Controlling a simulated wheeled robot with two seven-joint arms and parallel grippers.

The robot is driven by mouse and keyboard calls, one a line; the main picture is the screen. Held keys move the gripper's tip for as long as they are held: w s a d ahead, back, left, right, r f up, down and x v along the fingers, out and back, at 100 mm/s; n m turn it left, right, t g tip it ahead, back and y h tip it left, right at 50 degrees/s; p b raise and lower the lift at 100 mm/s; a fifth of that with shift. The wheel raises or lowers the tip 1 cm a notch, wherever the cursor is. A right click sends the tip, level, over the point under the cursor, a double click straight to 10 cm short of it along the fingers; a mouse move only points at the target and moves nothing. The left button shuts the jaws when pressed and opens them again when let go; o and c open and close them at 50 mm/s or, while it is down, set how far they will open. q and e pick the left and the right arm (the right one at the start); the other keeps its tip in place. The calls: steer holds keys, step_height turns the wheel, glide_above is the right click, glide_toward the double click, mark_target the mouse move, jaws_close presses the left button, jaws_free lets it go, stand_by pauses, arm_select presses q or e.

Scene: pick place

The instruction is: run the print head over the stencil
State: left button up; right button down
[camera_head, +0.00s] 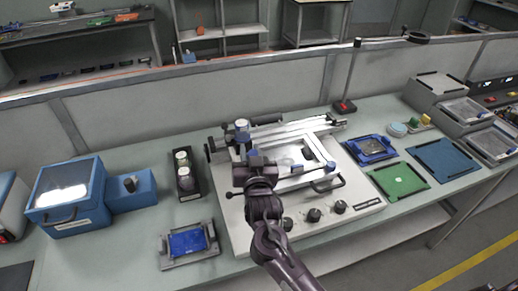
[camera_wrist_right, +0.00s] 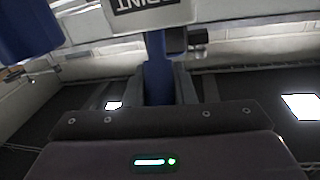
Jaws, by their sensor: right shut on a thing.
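The stencil printer stands in the middle of the bench, with its white stencil frame (camera_head: 318,148) lying on top. The print head (camera_head: 242,131) is at the left end of the frame, below the long rail. My right gripper (camera_head: 250,160) is at the print head, and its arm comes up from the bottom. In the right wrist view a blue post (camera_wrist_right: 157,62) stands between the fingers of my right gripper (camera_wrist_right: 160,82), which are shut on it. A white plate (camera_wrist_right: 150,8) reading PRINT upside down is above the post. My arm hides part of the stencil's left side. My left gripper is out of view.
Several knobs (camera_head: 314,214) line the printer's front. A rack of jars (camera_head: 185,173) and a blue board in a grey holder (camera_head: 190,242) are left. A blue fixture (camera_head: 371,149), a green board (camera_head: 398,180) and a blue mat (camera_head: 443,160) are right. A low partition runs behind.

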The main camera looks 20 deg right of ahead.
steer(key=a, duration=0.2)
steer(key=shift+a, duration=0.4)
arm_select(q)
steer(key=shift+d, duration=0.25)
arm_select(e)
steer(key=shift+s+a, duration=0.1)
steer(key=shift+a, duration=0.25)
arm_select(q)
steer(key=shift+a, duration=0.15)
arm_select(e)
steer(key=c, duration=1.5)
jaws_free()
steer(key=shift+c, duration=0.2)
steer(key=o, duration=0.3)
steer(key=shift+a, duration=0.2)
arm_select(q)
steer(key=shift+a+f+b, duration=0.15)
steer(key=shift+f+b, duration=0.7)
steer(key=shift+b, duration=0.05)
arm_select(e)
steer(key=shift+o, duration=0.2)
steer(key=s, duration=0.7)
steer(key=shift+s+a, duration=0.35)
steer(key=shift+a, duration=0.1)
